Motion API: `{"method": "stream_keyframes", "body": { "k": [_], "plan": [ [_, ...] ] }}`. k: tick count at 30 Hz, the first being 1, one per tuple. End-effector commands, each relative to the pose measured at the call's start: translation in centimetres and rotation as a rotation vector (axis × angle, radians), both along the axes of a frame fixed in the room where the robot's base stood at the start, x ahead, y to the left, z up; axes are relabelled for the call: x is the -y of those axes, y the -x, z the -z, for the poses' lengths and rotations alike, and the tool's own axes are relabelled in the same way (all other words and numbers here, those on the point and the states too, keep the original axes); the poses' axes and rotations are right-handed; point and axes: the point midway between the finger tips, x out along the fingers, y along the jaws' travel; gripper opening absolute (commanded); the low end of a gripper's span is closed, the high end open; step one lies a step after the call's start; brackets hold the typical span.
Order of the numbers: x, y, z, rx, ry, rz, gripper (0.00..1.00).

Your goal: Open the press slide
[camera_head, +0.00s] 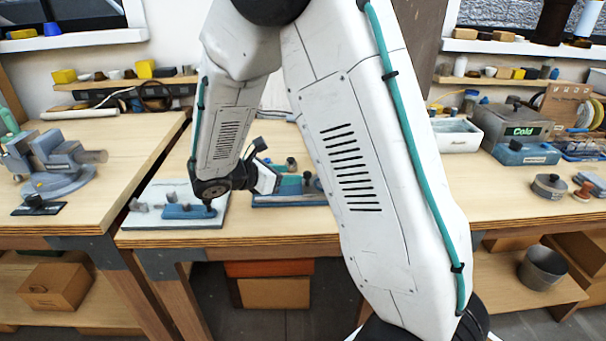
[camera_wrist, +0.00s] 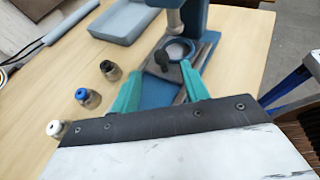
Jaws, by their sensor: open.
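The press (camera_wrist: 193,18) is blue with a pale round ram, and stands on the bench in the wrist view. Its slide (camera_wrist: 205,58) is a dark plate with a pale round seat under the ram. A black knob (camera_wrist: 163,60) stands at the near left of the slide. My gripper (camera_wrist: 161,72) has its teal fingers apart, one to each side of the knob in the picture. I cannot tell whether either finger touches it. In the head view my gripper (camera_head: 292,184) is low over the bench, and my arm hides much of the press area.
Several small capped bottles stand left of my gripper, with black (camera_wrist: 112,70), blue (camera_wrist: 88,97) and white (camera_wrist: 56,130) caps. A grey-blue tray (camera_wrist: 120,35) lies behind them. A vise (camera_head: 60,165) stands on the left bench.

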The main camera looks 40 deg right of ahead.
Motion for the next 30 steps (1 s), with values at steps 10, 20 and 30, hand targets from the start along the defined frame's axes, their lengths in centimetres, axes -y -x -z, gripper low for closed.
{"method": "stream_keyframes", "body": {
  "k": [10,20,30],
  "plan": [
    [4.9,-0.1,2.0,0.000,-0.001,0.004,0.45],
    [5.8,-0.1,2.4,0.002,-0.001,0.004,0.45],
    [5.7,-0.1,2.3,0.002,-0.001,0.004,0.00]
  ]
}}
